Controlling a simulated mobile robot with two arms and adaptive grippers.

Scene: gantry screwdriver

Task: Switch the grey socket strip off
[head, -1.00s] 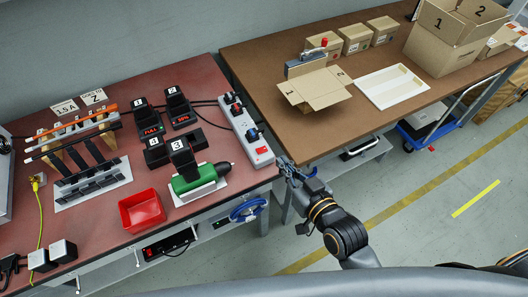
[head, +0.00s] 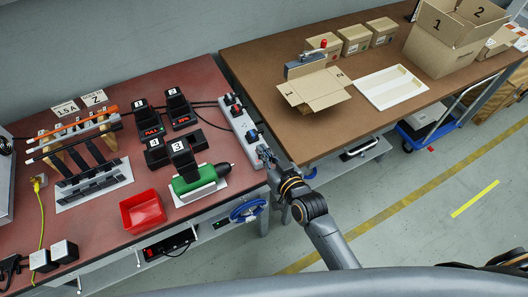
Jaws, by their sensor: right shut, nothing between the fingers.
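The grey socket strip (head: 238,122) lies along the right edge of the red-brown table, with several dark plugs in its upper part. My right gripper (head: 263,152) is shut and empty, at the strip's near end. It hides that end and the red switch there. I cannot tell whether the fingertips touch the switch or hover just above it. My left gripper is out of view.
A green screwdriver (head: 192,183) on a white holder and a red bin (head: 143,210) are left of the strip. Chargers marked with numbers (head: 180,110) stand beside it. A brown table (head: 290,135) with cardboard boxes is to the right.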

